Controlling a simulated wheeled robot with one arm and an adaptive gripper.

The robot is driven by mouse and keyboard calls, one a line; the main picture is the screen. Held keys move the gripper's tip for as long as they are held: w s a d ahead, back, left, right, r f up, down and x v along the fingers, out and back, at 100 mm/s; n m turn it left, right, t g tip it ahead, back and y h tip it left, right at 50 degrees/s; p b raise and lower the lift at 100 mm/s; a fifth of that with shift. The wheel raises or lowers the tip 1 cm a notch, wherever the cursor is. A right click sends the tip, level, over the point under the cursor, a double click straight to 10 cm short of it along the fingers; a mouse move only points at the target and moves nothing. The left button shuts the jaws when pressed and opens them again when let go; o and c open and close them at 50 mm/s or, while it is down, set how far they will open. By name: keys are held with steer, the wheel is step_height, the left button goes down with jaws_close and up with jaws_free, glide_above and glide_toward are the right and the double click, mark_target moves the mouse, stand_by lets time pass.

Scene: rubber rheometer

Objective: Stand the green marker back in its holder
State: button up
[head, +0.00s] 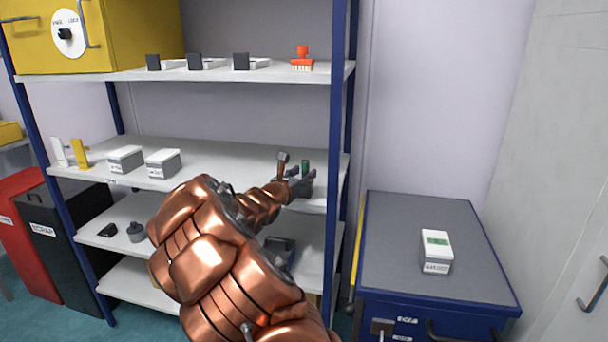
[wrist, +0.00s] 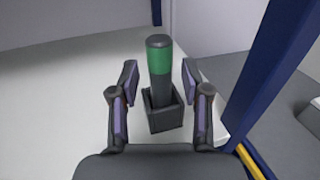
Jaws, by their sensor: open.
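The green marker (wrist: 159,62) has a dark top end, a green band and a dark lower part. It stands upright with its lower end in a small dark square holder (wrist: 166,119) on the white shelf. In the head view the marker (head: 305,167) shows as a small green piece behind my gripper (head: 298,184), which hides the holder there. In the wrist view my gripper (wrist: 159,78) is open, with one finger on each side of the marker. Gaps show between both fingers and the marker.
The blue shelf post (head: 338,130) rises close to the right of my gripper. The shelf above (head: 220,73) holds several small items. Two white boxes (head: 163,163) stand further left on the marker's shelf. A blue cabinet (head: 395,270) with a green-labelled box (head: 436,252) stands at right.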

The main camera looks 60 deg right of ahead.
steer(key=s+a+b, duration=0.1)
steer(key=a, duration=1)
steer(key=shift+a, duration=0.15)
steer(key=s+a+f+m+g+y, duration=0.2)
steer(key=s+a+m+g+y, duration=0.35)
steer(key=s+a+m, duration=0.8)
steer(key=s+a+f+m+y, duration=0.1)
steer(key=s+a+f+y, duration=0.2)
steer(key=a, duration=0.7)
steer(key=s+a+f+m+t+y, duration=0.1)
steer(key=s+a+f+m+y, duration=0.1)
steer(key=a, duration=0.8)
steer(key=s+a+f+m+t+y, duration=0.1)
steer(key=s+a+f+y, duration=0.4)
steer(key=a, duration=0.6)
steer(key=shift+s+m+y, duration=0.65)
steer(key=shift+m+y, duration=0.1)
steer(key=shift+y, duration=0.5)
